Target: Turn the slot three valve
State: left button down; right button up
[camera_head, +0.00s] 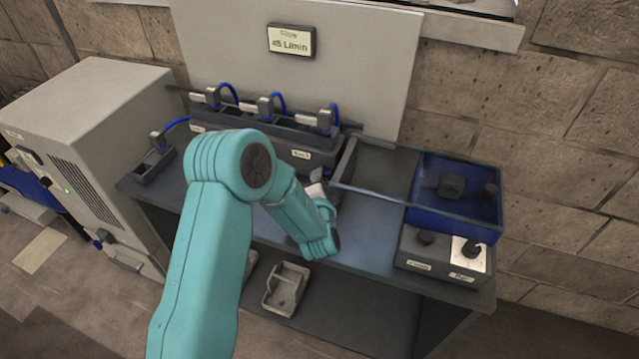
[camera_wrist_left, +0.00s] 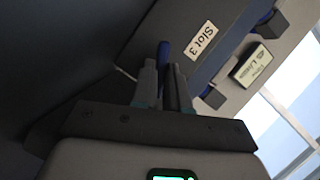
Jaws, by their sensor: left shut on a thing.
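In the head view, my left gripper (camera_head: 318,192) is just in front of the right end of the dark slot rack (camera_head: 262,135), low near the bench top. The wrist view shows the fingers of my left gripper (camera_wrist_left: 163,85) closed around a narrow blue piece, the slot three valve's handle by its place (camera_wrist_left: 164,50). A white "Slot 3" label (camera_wrist_left: 201,40) is on the dark face beside it. In the head view the handle is hidden by my arm and gripper. My right gripper is not in view.
A flow display reading 45 L/min (camera_head: 291,41) hangs on the back panel. A blue bin (camera_head: 425,190) and a control box with knobs (camera_head: 443,256) stand at the right of the bench. Several blue hoses rise from the rack. A grey cabinet (camera_head: 95,100) stands left.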

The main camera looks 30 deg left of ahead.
pick_arm(q)
jog(key=n+b, duration=0.1)
jog(key=n+h, duration=0.1)
jog(key=shift+a+r+n+h+b, duration=0.15)
jog(key=shift+n+h+b, duration=0.15)
jog(key=shift+n+b, duration=0.1)
jog(key=shift+a+n+h+b, duration=0.1)
jog(key=shift+n+h+b, duration=0.5)
jog(key=shift+n+b, duration=0.4)
jog(key=n+h+b, duration=0.2)
jog(key=n+b, duration=0.1)
jog(key=b, duration=0.2)
jog(key=shift+a, duration=0.15)
jog(key=shift+r+n+h+b, duration=0.3)
jog(key=shift+n+h+b, duration=0.25)
jog(key=shift+b, duration=0.45)
jog(key=c, duration=1.1)
grip_release()
jog(key=shift+f, duration=0.1)
